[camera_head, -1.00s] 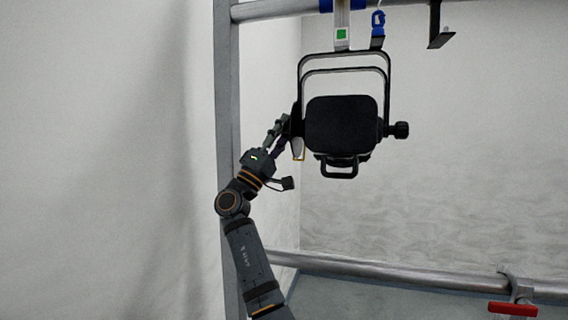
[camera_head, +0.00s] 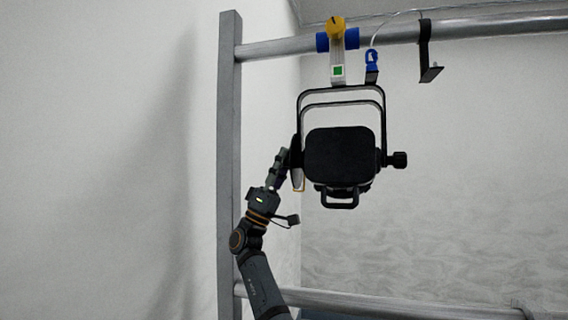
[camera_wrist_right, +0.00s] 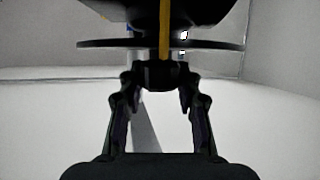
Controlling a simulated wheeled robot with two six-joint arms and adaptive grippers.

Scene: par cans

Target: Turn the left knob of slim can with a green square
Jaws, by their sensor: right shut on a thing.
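The slim black can (camera_head: 340,155) hangs in its yoke below the upper bar. A white tag with a green square (camera_head: 338,71) is on the clamp strap above it. My right gripper (camera_head: 281,160) is at the can's left side, with its arm rising from below. In the right wrist view the right gripper (camera_wrist_right: 160,92) has its two fingers on either side of the black left knob (camera_wrist_right: 160,74) and is shut on it. The left knob is mostly hidden by the gripper in the head view. My left gripper is not in view.
A matching knob (camera_head: 399,160) is on the can's right side. A grey upright post (camera_head: 229,150) stands just left of my arm. A metal bar (camera_head: 480,32) runs above, with a blue safety clip (camera_head: 372,62) and a black bracket (camera_head: 427,60). Space right of the can is clear.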

